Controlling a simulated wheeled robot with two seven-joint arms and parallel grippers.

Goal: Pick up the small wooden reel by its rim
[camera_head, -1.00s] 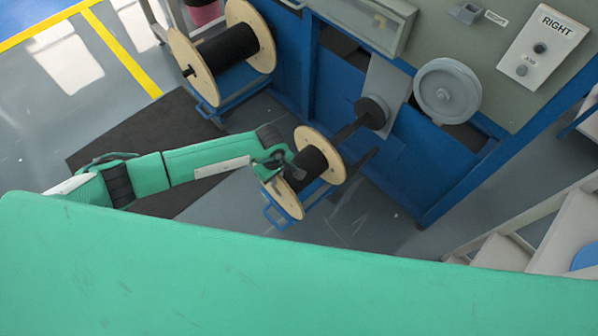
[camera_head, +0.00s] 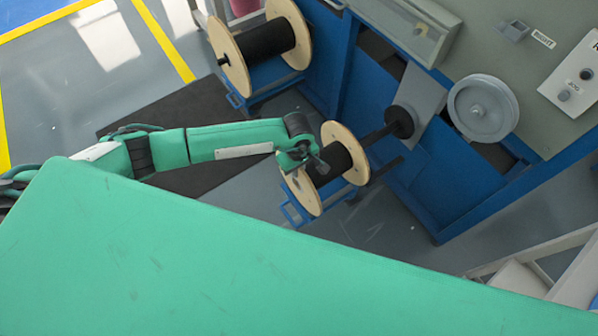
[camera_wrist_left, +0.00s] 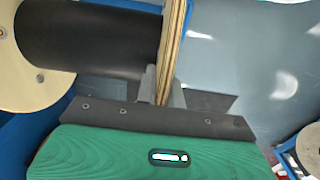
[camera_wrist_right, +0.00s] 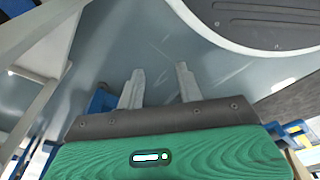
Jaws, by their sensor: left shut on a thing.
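The small wooden reel (camera_head: 343,158), with black cable wound between two pale wooden flanges, sits in a low blue cradle at the machine's front. My left gripper (camera_head: 312,165) is at the top of its left flange. In the left wrist view the flange (camera_wrist_left: 175,35) stands edge-on between the fingers (camera_wrist_left: 163,88), which are shut on its rim; the black winding (camera_wrist_left: 88,38) is to the left. My right gripper (camera_wrist_right: 160,85) shows only in its own wrist view, with its fingers apart and nothing between them, above grey floor.
A larger black-wound wooden reel (camera_head: 265,42) stands behind on a blue stand (camera_head: 265,90). The blue and grey machine (camera_head: 420,180) has a dark spindle (camera_head: 390,128) close to the small reel and a grey wheel (camera_head: 483,108). Pale steps (camera_head: 520,275) are at lower right.

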